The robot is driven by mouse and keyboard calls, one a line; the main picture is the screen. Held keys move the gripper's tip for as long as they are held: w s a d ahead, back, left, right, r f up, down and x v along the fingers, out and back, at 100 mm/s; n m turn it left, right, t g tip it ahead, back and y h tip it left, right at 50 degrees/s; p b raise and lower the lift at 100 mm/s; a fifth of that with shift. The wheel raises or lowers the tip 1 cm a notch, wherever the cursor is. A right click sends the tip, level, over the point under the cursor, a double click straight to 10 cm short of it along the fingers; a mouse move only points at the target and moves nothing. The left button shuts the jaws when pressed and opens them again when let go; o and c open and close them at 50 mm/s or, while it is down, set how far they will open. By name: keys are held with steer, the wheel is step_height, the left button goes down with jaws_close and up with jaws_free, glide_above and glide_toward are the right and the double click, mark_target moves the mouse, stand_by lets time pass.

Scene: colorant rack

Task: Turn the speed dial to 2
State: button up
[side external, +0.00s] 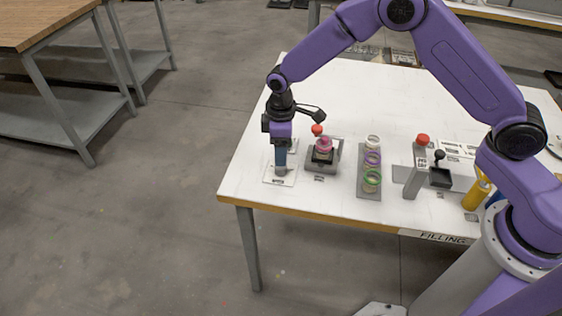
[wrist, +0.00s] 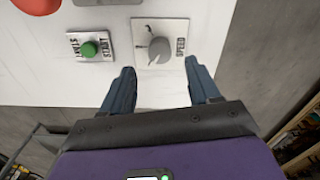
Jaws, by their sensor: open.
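The speed dial (wrist: 159,47) is a round grey knob on a light square plate (wrist: 172,27) marked SPEED, seen in the wrist view. The numbers around it are too small to read. In the side external view its plate (side external: 281,180) lies near the table's left front corner, and my gripper hides most of the knob. My gripper (side external: 281,170) points down over this plate. In the wrist view my gripper (wrist: 163,80) has its two blue fingers spread apart, with the knob ahead of the gap between the fingertips. Nothing is held.
A green start button (wrist: 90,49) sits left of the dial in the wrist view. In the side external view, a device with a pink-ringed jar (side external: 324,144), a rack of ringed jars (side external: 369,186) and a red-topped post (side external: 416,170) stand to the right. The table edge is close.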

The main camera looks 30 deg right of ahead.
mark_target(281, 169)
steer(key=shift+f, duration=2.8)
steer(key=c, duration=1)
steer(key=shift+c, duration=0.2)
steer(key=shift+m, duration=0.3)
steer(key=m, duration=0.5)
steer(key=shift+m, duration=0.3)
steer(key=m, duration=0.5)
steer(key=shift+m, duration=0.4)
